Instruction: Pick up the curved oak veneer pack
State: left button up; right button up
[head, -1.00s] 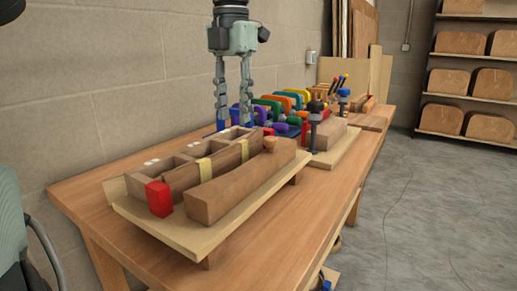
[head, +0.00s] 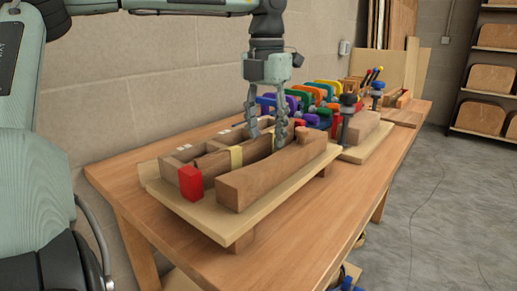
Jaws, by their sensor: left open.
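The curved oak veneer pack (head: 216,163) is a long, thin, brown bent strip with a pale yellow tape band (head: 236,157) around it. It lies on edge between a thick curved wooden block (head: 262,182) in front and a lighter wooden form with hollows (head: 178,160) behind. My left gripper (head: 267,142) points down at the pack, open, its two fingers apart over the part right of the visible band. The fingers hide part of the pack, and I cannot tell whether they touch it. My right gripper is not in view.
A red block (head: 191,183) stands at the near end of the pack. All this rests on a pale board (head: 215,226) on the wooden bench (head: 300,252). Coloured clamps and an upright dark clamp (head: 347,118) stand beyond. The bench's front strip is clear.

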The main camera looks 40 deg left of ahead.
pick_arm(q)
jog(key=shift+d+f, duration=0.15)
jog(key=shift+f, duration=0.35)
jog(key=c, duration=1)
grip_shut()
jog(key=shift+r, duration=0.15)
